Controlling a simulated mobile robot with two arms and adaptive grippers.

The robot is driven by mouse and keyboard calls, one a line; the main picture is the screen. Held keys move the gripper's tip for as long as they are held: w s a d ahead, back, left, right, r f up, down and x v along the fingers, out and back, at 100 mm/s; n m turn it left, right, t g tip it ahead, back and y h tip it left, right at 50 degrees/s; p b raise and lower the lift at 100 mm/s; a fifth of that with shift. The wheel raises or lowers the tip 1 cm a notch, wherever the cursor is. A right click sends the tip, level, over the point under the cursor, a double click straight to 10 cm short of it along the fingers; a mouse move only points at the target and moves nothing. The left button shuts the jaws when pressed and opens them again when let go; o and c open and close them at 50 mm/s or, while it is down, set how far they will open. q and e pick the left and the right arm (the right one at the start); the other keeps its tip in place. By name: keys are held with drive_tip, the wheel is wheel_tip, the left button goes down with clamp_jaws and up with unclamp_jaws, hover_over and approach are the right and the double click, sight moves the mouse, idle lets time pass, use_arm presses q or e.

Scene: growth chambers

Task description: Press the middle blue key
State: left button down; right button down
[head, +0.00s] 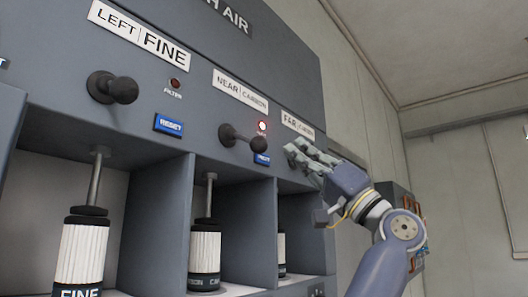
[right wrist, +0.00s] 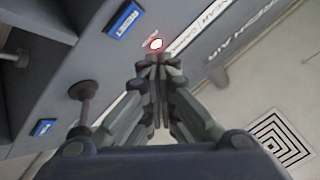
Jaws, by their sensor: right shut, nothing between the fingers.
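The middle blue key (head: 262,159) sits under the NEAR CARBON label in the head view, below a lit red lamp (head: 262,127), partly hidden by a dark knob (head: 240,138). My right gripper (head: 300,152) is to its right, below the FAR label, shut and empty. It appears apart from the panel. In the right wrist view the closed fingertips (right wrist: 158,62) overlap the area just below the lit lamp (right wrist: 156,43). The blue RESET key (right wrist: 124,18) shows up and left of them. My left gripper is not in view.
A left blue RESET key (head: 169,124) and a dark knob (head: 114,88) are on the same panel. Filter cartridges (head: 84,250) stand in the open bays below. A dark knob (right wrist: 82,90) projects left of the fingers in the wrist view.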

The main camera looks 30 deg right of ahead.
sight(263, 159)
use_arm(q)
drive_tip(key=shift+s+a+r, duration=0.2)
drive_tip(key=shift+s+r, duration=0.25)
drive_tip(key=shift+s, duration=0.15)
use_arm(e)
drive_tip(key=w, duration=0.1)
drive_tip(key=w+a, duration=0.1)
drive_tip(key=w, duration=0.1)
drive_tip(key=shift+w+a, duration=0.3)
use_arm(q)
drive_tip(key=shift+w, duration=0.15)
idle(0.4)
use_arm(e)
drive_tip(key=shift+w, duration=0.1)
drive_tip(key=shift+w+a, duration=0.15)
drive_tip(key=shift+w, duration=0.2)
drive_tip(key=shift+w+a, duration=0.15)
drive_tip(key=shift+w, duration=0.2)
idle(0.8)
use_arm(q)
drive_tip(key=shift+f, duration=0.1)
use_arm(e)
drive_tip(key=shift+s, duration=0.1)
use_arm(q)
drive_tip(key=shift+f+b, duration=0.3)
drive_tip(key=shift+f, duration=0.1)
use_arm(e)
drive_tip(key=shift+s+d, duration=0.25)
drive_tip(key=shift+s, duration=0.4)
